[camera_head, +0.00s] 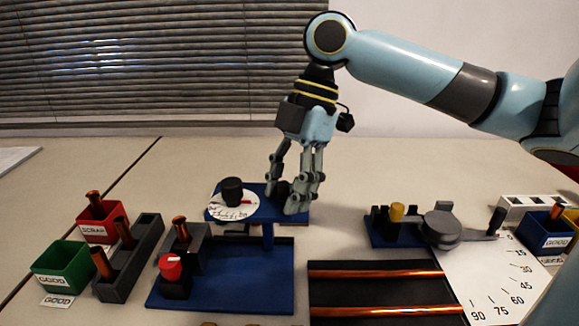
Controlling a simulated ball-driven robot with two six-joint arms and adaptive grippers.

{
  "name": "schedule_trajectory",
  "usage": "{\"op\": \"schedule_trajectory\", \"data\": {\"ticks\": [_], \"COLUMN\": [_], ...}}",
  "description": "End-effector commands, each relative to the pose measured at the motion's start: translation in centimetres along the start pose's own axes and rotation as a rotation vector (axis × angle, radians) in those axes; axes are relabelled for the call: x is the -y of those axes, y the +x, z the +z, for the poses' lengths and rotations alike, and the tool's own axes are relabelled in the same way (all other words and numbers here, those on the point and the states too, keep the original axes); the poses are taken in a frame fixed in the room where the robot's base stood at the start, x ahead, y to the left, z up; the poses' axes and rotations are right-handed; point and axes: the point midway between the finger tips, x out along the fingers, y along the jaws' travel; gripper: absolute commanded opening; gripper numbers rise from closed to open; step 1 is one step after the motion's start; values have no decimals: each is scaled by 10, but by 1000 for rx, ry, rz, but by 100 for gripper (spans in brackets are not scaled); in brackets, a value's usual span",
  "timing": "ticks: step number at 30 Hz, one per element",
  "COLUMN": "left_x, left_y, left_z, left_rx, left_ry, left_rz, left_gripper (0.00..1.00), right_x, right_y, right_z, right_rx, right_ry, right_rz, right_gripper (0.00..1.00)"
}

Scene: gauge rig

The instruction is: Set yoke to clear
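No part is labelled as the yoke, and I cannot tell which one it is. A raised blue platform (219,213) in the middle carries a white dial (243,209) with a black knob and a red mark. My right gripper (284,194) points down over the platform's right half. Its fingers stand on either side of a small dark piece (283,189), mostly hidden by them. I cannot tell whether they press on it. A grey round pivot with an arm (442,228) and dark handle stands at the right, by a white angle scale (490,285). My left gripper is out of view.
A blue base (240,285) with a red-capped post (171,268) lies in front. Copper rods lie on a black tray (375,289). Green (62,268) and red (98,222) bins and a grey peg block (133,265) stand left. The table behind the platform is clear.

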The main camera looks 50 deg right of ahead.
Motion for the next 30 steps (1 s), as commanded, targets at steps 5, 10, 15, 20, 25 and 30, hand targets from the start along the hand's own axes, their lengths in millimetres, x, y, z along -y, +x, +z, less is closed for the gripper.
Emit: {"op": "schedule_trajectory", "data": {"ticks": [5,10,15,20,25,30], "left_x": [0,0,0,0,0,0], "left_y": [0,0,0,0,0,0], "left_z": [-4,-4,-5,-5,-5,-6], "left_rx": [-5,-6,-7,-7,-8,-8], "left_ry": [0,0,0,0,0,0], "left_rz": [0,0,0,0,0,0], "left_gripper": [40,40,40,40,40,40], "right_x": [0,0,1,1,1,1], "right_y": [-16,-42,-61,-71,-74,-74], "right_z": [2,2,3,2,1,1], "right_rx": [7,9,9,5,2,1], "right_ry": [-3,-2,0,1,2,2], "right_rz": [2,1,-2,-2,-2,-1], "right_gripper": [40,40,40,40,40,40]}}
